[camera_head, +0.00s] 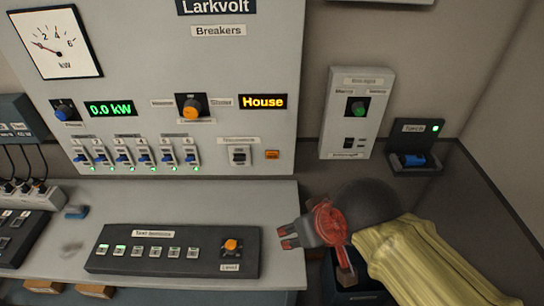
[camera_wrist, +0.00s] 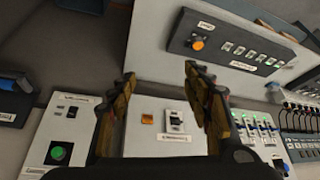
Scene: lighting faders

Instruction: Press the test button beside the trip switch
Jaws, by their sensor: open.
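The small orange test button (camera_head: 272,155) sits low on the right of the grey breaker panel. The trip switch (camera_head: 239,156), a dark rocker in a pale housing, is just left of it. In the wrist view, which is upside down, the button (camera_wrist: 147,118) and the switch (camera_wrist: 174,120) both show between my fingers. My gripper (camera_head: 287,237) is open and empty, over the desk's right edge, below the button and nearer to me. Both fingers (camera_wrist: 160,75) show in the wrist view, apart from the panel.
A desk console (camera_head: 180,254) with several buttons and an orange knob lies left of my gripper. A row of breakers (camera_head: 135,157) is left of the trip switch. A pale wall box (camera_head: 357,112) and a dark holder with a blue item (camera_head: 416,148) are at right.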

